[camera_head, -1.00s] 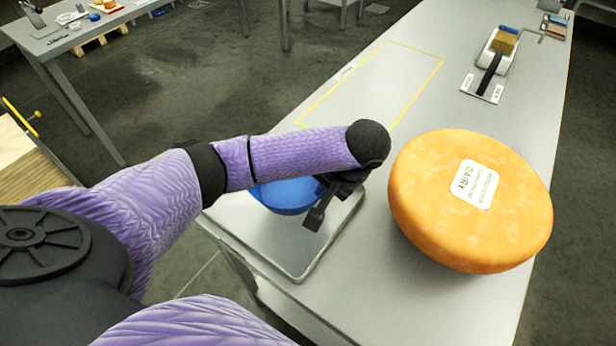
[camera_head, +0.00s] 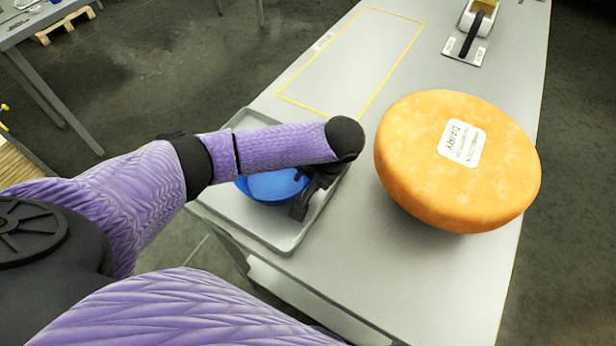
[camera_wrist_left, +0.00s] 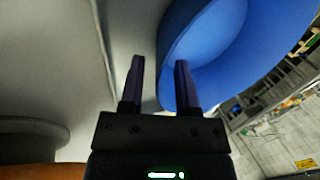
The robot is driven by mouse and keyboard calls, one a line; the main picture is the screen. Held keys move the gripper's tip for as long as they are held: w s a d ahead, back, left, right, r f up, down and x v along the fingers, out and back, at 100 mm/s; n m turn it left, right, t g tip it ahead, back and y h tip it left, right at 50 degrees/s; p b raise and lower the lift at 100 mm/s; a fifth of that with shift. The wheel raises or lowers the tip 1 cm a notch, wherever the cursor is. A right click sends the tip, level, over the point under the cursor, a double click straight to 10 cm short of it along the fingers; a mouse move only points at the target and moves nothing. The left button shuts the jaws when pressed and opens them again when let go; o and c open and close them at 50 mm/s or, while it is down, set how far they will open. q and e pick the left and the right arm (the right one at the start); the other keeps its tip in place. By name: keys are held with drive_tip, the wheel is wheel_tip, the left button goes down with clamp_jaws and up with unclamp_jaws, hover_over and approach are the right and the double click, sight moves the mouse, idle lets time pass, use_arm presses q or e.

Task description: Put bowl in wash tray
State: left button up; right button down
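The blue bowl (camera_head: 272,187) appears to sit in the shallow grey metal tray (camera_head: 289,247) at the table's left edge. My left forearm hides part of both. My left gripper (camera_head: 298,212) is at the bowl's right side, over the tray. In the left wrist view, the gripper (camera_wrist_left: 160,62) has its two dark fingers apart. The bowl (camera_wrist_left: 208,45) fills the upper right, with its rim between the fingers: one finger overlaps the blue wall, the other is outside it. A clear gap shows between the fingers. My right gripper is not in view.
A large orange cheese wheel (camera_head: 455,165) with a white label stands right of the tray. A yellow-outlined area (camera_head: 350,62) behind is empty. A black-handled item (camera_head: 472,35) lies at the far end of the grey table (camera_head: 400,285).

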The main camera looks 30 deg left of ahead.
use_arm(q)
drive_tip(key=p+v, duration=0.4)
drive_tip(key=v, duration=0.8)
drive_tip(key=shift+r, duration=0.15)
drive_tip(key=shift+s, duration=0.1)
